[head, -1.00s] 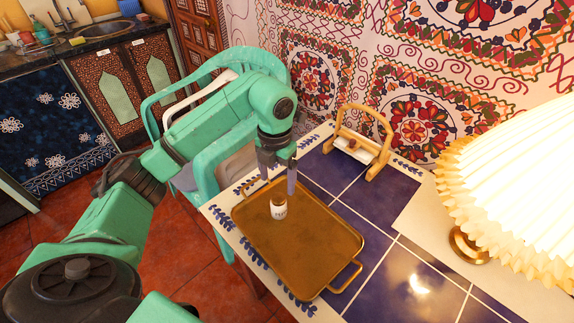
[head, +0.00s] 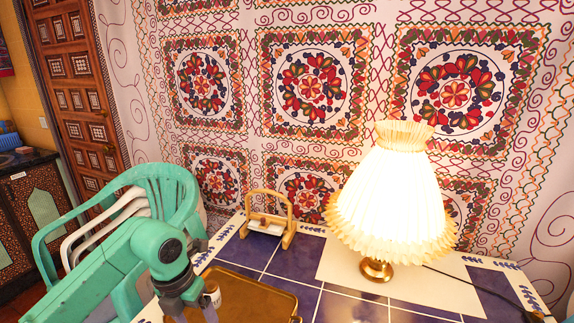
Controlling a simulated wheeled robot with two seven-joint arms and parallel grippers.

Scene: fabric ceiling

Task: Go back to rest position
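My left arm comes in from the lower left. Its gripper (head: 191,309) is at the bottom edge of the head view, over the left part of the brown tray (head: 258,300). The two fingers stand apart with nothing seen between them. A small brown-and-white bottle (head: 214,295) stands on the tray, just right of the gripper in the picture and partly hidden by it. My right gripper is not in view.
The blue-tiled table (head: 312,262) holds a wooden stand (head: 270,222) at the back and a lit pleated lamp (head: 392,195) to the right. Green and white chairs (head: 165,195) stand left of the table. A patterned wall (head: 310,85) closes the back.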

